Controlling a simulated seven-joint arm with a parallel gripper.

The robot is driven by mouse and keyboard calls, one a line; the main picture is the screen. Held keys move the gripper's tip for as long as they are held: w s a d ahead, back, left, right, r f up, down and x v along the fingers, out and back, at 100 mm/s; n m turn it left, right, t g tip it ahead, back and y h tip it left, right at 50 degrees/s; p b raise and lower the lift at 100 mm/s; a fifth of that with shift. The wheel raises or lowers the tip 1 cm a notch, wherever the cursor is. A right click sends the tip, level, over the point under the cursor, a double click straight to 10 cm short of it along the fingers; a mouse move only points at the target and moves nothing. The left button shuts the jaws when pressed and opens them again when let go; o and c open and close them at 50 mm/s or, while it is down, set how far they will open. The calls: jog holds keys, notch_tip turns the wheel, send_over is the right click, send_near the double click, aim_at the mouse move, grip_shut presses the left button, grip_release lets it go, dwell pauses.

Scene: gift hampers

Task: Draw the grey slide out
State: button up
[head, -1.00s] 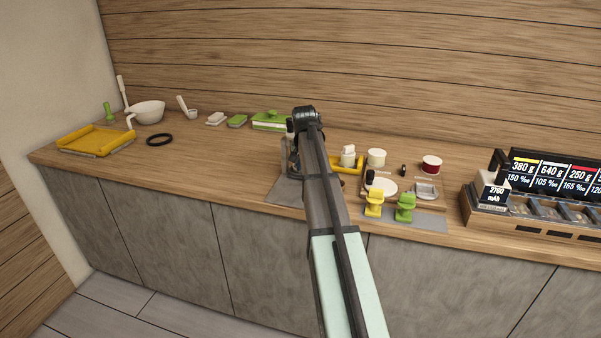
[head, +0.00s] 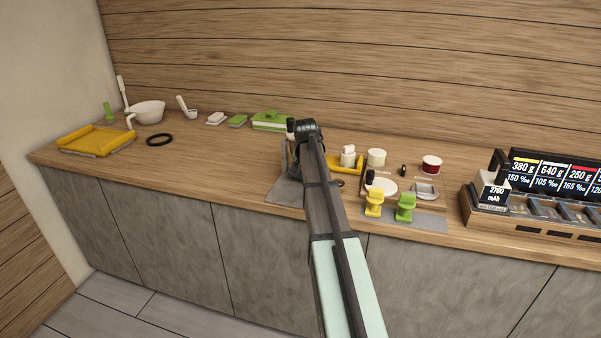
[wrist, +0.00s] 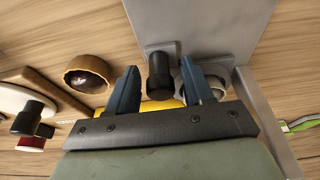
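A black upright knob (wrist: 160,76) stands on a small grey plate beside a larger grey panel (wrist: 205,28) in the wrist view; I take this plate to be part of the grey slide, but cannot tell for sure. My gripper (wrist: 162,82) is open, with one blue finger on each side of the knob and narrow gaps showing. A grey round part (wrist: 218,68) lies behind the right finger. In the head view, a grey mat (head: 284,192) shows on the counter, but my arm hides the gripper and most of the station.
A brown round cup (wrist: 88,72) lies left of the fingers. A yellow tray (head: 352,170), a yellow stand (head: 374,203) and a green stand (head: 405,207) are to the right. A green box (head: 270,121) stands behind. The counter between the black ring (head: 159,139) and the mat is clear.

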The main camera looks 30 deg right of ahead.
jog(key=c, duration=0.6)
jog(key=shift+s+a, duration=0.1)
jog(key=shift+s, duration=0.05)
jog(key=shift+s+a, duration=3.7)
jog(key=o, duration=0.8)
notch_tip(320, 180, up, 7)
